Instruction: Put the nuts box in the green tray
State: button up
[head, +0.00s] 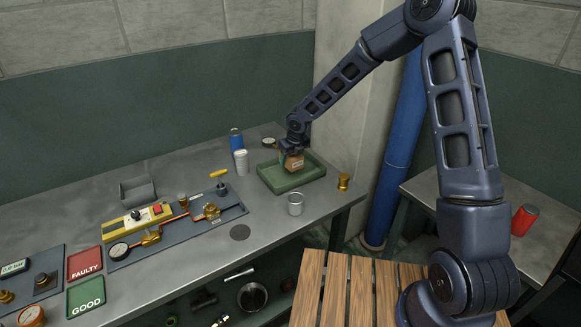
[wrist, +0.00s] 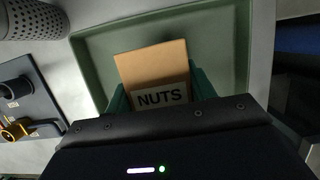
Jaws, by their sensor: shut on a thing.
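In the head view the box (head: 294,163) is over the green tray (head: 283,186), beneath my gripper (head: 291,154). The tray is a shallow rectangle at the right end of the grey bench. In the wrist view the tray (wrist: 92,62) surrounds the box on the visible sides. I cannot tell whether the box touches the tray floor.
A white cylinder (head: 241,161) and a blue can (head: 236,139) stand left of the tray. A metal cup (head: 295,204) stands in front and a brass fitting (head: 344,181) to the right. A gauge assembly on a dark mat (head: 225,212) lies further left.

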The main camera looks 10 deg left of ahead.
aim_at(293, 155)
jog(key=shift+f, duration=2)
jog(key=shift+f, duration=0.15)
jog(key=o, duration=1.1)
jog(key=v, duration=1.2)
